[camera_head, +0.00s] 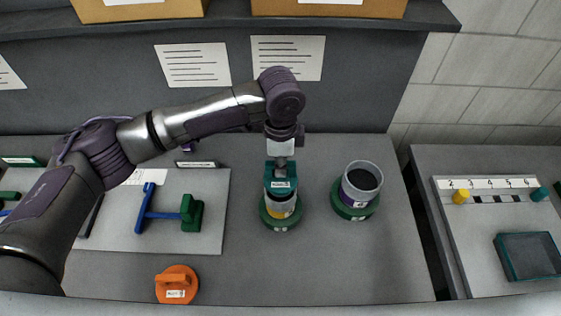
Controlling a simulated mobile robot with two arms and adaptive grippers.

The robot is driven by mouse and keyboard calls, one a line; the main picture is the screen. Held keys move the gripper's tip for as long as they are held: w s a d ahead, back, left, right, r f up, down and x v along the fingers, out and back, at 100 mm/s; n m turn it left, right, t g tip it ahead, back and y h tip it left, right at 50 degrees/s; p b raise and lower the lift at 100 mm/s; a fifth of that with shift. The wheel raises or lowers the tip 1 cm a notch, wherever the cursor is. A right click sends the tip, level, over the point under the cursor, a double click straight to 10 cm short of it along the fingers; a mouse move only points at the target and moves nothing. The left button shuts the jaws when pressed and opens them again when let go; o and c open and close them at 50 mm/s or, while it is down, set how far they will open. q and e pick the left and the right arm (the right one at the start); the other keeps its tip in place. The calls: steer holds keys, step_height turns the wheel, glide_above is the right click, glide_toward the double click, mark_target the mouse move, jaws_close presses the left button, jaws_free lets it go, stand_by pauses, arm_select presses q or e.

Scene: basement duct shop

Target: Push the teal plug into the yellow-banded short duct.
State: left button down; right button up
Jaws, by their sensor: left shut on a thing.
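The teal plug (282,183) is at the mouth of the yellow-banded short duct (282,208). My left gripper (281,161) points down and is shut on the plug's upper part. The plug hides the duct's rim, so I cannot tell how deep it sits. The duct stands upright in a round green base (280,224), its yellow band low on its side. My right gripper is not in view.
A grey open duct with a purple band (357,196) stands in another green base to the right. An orange handled disc (177,284) lies at the front left. A blue T-shaped tool (148,214) and green block (191,212) lie on a pale board. The bench's front right is clear.

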arm_select(q)
steer(key=shift+f, duration=0.3)
steer(key=shift+f+b, duration=0.5)
steer(key=shift+f, duration=1.2)
steer(key=c, duration=1.1)
jaws_free()
step_height(320, 180, up, 12)
